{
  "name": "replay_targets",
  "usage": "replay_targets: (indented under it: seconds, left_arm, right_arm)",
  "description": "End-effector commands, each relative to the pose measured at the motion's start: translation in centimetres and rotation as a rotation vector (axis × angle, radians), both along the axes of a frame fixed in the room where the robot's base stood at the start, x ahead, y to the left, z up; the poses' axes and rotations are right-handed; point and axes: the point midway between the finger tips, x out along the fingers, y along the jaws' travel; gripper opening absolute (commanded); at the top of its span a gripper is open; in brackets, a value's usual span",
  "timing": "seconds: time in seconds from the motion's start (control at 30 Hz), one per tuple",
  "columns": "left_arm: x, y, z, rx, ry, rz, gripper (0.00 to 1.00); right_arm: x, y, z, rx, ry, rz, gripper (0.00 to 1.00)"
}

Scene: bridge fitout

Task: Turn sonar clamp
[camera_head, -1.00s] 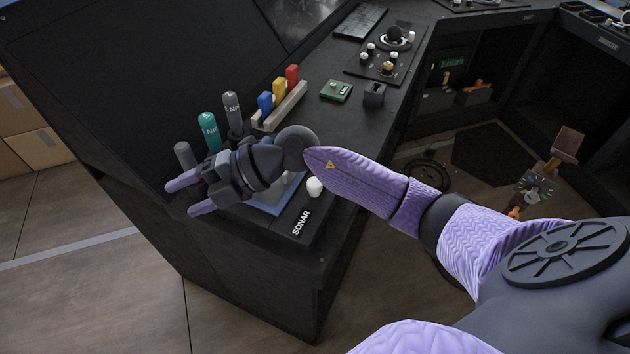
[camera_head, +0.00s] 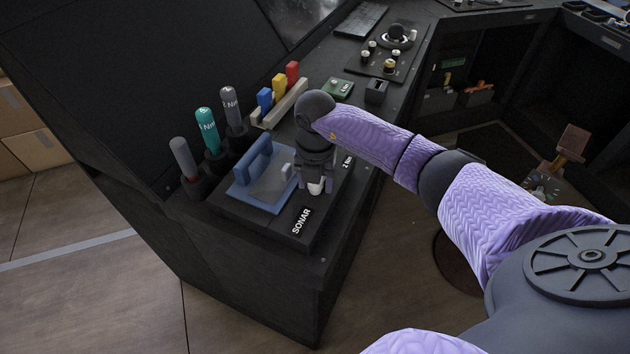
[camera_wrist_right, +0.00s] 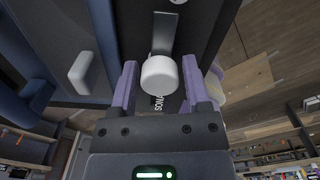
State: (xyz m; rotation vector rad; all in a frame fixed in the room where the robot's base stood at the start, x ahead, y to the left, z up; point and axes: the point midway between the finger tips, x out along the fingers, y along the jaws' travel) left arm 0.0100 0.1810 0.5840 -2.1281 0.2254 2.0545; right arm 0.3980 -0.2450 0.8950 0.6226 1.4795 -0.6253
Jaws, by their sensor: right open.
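The sonar station is a dark block (camera_head: 268,218) with a SONAR label near the desk's front corner. On it sits a blue bracket (camera_head: 243,196) with a grey plate. A white knob (camera_head: 316,188), apparently the sonar clamp, is mostly hidden under my right gripper (camera_head: 315,180), which points down over it. In the right wrist view the white knob (camera_wrist_right: 158,76) lies between the two purple fingers of the open right gripper (camera_wrist_right: 160,88). A gap shows at the left finger; contact on the right is unclear. My left gripper is not in view.
Grey (camera_head: 184,158), teal (camera_head: 208,130) and dark grey (camera_head: 232,105) markers stand in holders behind the station. Blue, yellow and red pieces sit in a beige rack (camera_head: 282,107). A green board (camera_head: 338,88) lies farther back. The desk drops off to the floor in front.

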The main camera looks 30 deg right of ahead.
Motion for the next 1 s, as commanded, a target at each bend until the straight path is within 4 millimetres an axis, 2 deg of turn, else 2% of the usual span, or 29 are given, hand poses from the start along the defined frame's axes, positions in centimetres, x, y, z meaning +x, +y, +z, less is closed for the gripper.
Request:
replay_targets:
  seconds: [0.13, 0.4, 0.73, 1.0]
  left_arm:
    - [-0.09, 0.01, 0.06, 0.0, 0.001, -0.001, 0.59]
    - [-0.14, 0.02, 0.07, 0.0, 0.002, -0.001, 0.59]
    - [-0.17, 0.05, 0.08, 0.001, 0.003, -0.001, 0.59]
    - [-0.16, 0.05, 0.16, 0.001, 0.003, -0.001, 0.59]
  right_arm:
    - [0.0, 0.01, 0.08, 0.001, -0.001, 0.001, 0.58]
    - [0.01, 0.02, 0.1, 0.001, -0.001, 0.001, 0.01]
    - [0.01, 0.01, 0.13, 0.001, -0.001, 0.032, 0.0]
    - [0.03, -0.03, 0.16, 0.0, -0.001, 0.195, 0.0]
